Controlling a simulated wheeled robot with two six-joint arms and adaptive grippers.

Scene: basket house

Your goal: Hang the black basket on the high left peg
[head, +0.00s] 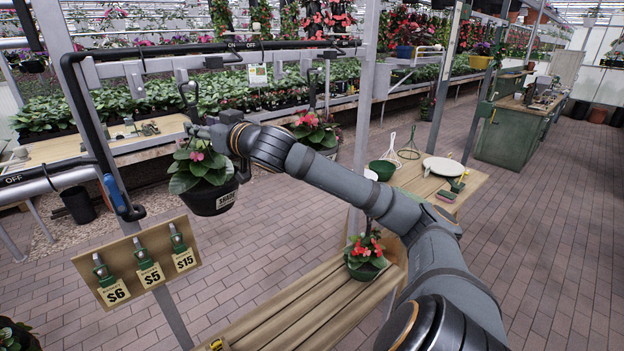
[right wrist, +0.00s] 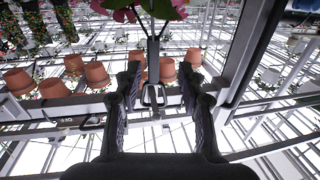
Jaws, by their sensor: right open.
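The black basket (head: 212,199), with green leaves and pink flowers, is at the left of the head view. Its dark hanger (head: 187,92) rises to the row of pegs on the high rail, close to a grey peg (head: 181,76); the exact contact is too small to tell. My right gripper (head: 200,131) is just above the plant beside the hanger. In the right wrist view, the open right gripper (right wrist: 155,88) has a finger on each side of the hanger (right wrist: 153,70), with a gap. My left gripper is not in view.
Another potted plant (head: 315,128) hangs right of the basket. A sign board with price tags (head: 140,262) stands below left. A wooden bench (head: 300,308) holds a red-flowered plant (head: 365,256). A metal post (head: 366,120) stands behind my right arm.

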